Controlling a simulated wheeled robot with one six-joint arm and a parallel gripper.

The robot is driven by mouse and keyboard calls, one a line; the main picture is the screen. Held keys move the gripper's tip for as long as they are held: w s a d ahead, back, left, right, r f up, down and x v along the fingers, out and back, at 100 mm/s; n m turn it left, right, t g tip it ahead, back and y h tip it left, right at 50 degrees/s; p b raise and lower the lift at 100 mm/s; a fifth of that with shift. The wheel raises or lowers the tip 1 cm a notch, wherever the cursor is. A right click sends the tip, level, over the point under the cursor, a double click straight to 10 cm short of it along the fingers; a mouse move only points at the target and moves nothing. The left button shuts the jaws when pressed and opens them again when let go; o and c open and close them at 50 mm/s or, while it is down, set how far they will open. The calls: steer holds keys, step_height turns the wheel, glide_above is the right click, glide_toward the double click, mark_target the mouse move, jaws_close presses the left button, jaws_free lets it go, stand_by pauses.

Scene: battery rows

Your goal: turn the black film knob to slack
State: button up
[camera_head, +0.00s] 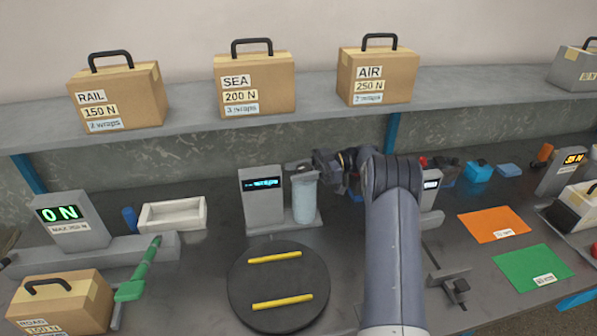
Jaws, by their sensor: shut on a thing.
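The film stand is a grey post with a small lit display (262,198), whose text is too small to read surely. A pale blue film roll (304,207) stands upright on its base to the right of the post. My gripper (312,166) reaches in from the right at the top of the roll. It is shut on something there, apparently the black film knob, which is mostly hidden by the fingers. The knob's setting cannot be read.
A black turntable (278,284) with two yellow strips lies in front of the stand. A white tray (172,215) and a green-handled tool (138,272) are at left. Orange (493,224) and green sheets (532,270) lie at right. A shelf (190,125) with boxes runs behind.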

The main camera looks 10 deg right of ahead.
steer(key=shift+r+g, duration=0.1)
steer(key=shift+g, duration=0.3)
steer(key=o, duration=1)
